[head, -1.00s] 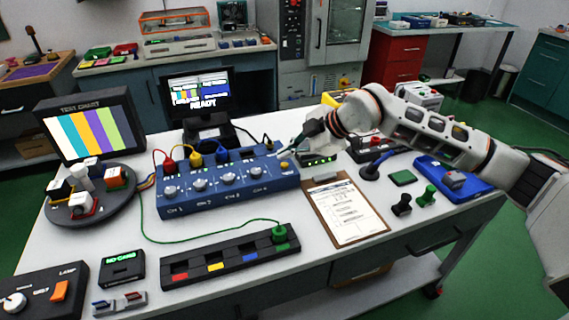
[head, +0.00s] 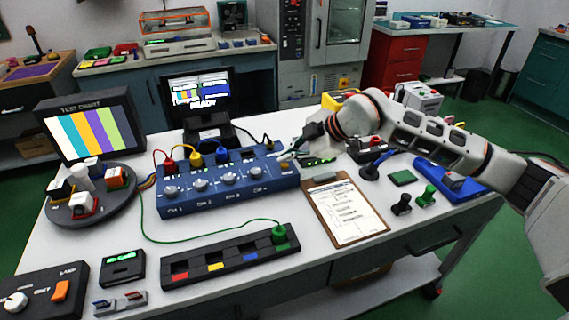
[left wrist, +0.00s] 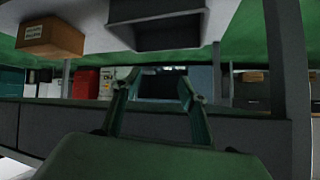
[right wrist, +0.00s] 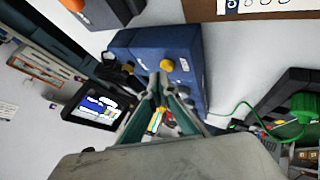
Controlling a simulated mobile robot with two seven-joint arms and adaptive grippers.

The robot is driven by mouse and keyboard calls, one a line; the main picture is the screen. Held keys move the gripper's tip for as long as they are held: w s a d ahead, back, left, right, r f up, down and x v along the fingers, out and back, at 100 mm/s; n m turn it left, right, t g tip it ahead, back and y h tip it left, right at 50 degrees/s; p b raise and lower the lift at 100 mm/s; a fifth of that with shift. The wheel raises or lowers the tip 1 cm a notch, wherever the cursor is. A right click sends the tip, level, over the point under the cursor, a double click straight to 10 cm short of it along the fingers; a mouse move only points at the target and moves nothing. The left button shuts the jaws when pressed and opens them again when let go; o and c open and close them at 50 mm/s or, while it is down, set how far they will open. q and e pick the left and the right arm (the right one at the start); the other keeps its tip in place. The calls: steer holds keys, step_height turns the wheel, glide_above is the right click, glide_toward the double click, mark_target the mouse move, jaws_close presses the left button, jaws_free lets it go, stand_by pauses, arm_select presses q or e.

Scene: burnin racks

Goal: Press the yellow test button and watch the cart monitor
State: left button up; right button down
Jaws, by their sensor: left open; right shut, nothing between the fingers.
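The yellow button (right wrist: 167,65) sits on the end of the blue channel box (head: 228,187), just beyond my right fingertips in the right wrist view. My right gripper (head: 286,157) is shut and empty, over the box's right end; contact with the button cannot be told. The right gripper also shows in the right wrist view (right wrist: 159,80). A dark monitor (head: 199,92) behind the box reads READY and also appears in the right wrist view (right wrist: 98,108). Another monitor, labelled TEST CHART (head: 85,132), shows colour bars. My left gripper (left wrist: 153,85) is open and empty, below table height.
Red, yellow and blue plugs with leads stand on the blue box. A green cable runs to a black strip (head: 230,262) in front. A clipboard (head: 345,210) lies right of the box. A round fixture (head: 90,205) stands left.

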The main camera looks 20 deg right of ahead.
mark_target(287, 165)
steer(key=shift+f, duration=0.45)
stand_by(0.4)
stand_by(0.3)
steer(key=shift+r+p, duration=0.75)
steer(key=shift+r, duration=0.2)
steer(key=shift+f, duration=0.1)
steer(key=shift+r+p, duration=1.85)
steer(key=shift+r, duration=0.8)
steer(key=shift+f, duration=0.1)
